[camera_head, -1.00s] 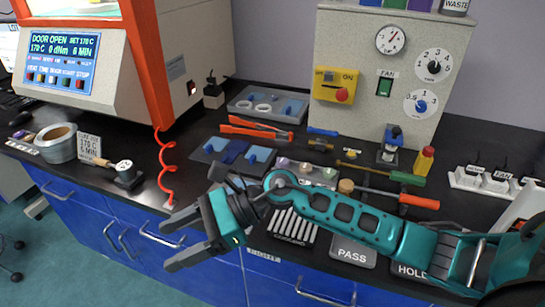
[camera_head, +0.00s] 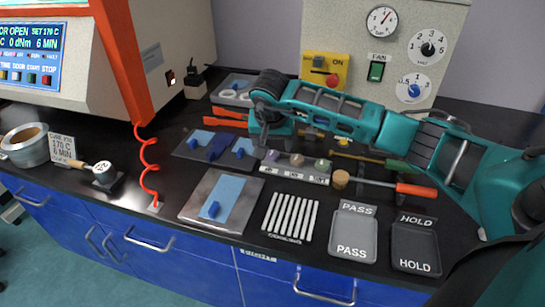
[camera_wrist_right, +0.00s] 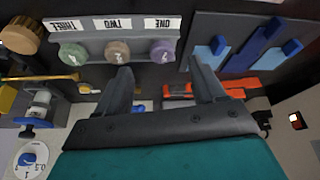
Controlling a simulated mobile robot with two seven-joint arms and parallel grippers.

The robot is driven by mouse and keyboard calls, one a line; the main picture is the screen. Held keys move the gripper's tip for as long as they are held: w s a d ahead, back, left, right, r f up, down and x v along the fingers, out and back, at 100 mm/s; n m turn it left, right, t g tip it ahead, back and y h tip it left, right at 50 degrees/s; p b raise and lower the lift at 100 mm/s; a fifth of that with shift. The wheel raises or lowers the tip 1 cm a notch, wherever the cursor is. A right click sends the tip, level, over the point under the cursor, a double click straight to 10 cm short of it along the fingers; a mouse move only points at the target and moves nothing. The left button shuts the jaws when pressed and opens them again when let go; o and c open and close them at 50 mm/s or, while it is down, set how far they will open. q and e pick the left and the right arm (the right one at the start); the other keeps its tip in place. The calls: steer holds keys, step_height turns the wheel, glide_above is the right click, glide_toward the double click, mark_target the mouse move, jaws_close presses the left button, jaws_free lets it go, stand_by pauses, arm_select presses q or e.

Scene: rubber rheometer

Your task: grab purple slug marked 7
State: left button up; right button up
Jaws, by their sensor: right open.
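A purple slug (camera_head: 272,156) stands at the left end of a white rack (camera_head: 295,173) with two other slugs. In the right wrist view the purple slug (camera_wrist_right: 162,51) is by the label ONE; its mark is too small to read. My right gripper (camera_wrist_right: 160,75) is open and empty, its fingertips apart, with the purple slug showing between them in the picture. I cannot tell its height above the rack. In the head view the right wrist is behind the rack and the fingers are mostly hidden. My left gripper is not in view.
A brown-pink slug (camera_wrist_right: 117,52) and a green slug (camera_wrist_right: 73,54) share the rack. Blue pieces on a dark mat (camera_head: 183,148) lie left of it. A metal plate (camera_head: 190,208), PASS tray (camera_head: 353,232) and HOLD tray (camera_head: 415,247) are in front. The control box (camera_head: 385,85) stands behind.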

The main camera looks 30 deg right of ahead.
mark_target(273, 153)
steer(key=shift+w+x, duration=0.15)
steer(key=shift+x, duration=1.4)
steer(key=shift+w+x, duration=0.1)
steer(key=shift+x, duration=1.45)
steer(key=shift+r, duration=0.15)
steer(key=c, duration=1.1)
steer(key=shift+r, duration=0.15)
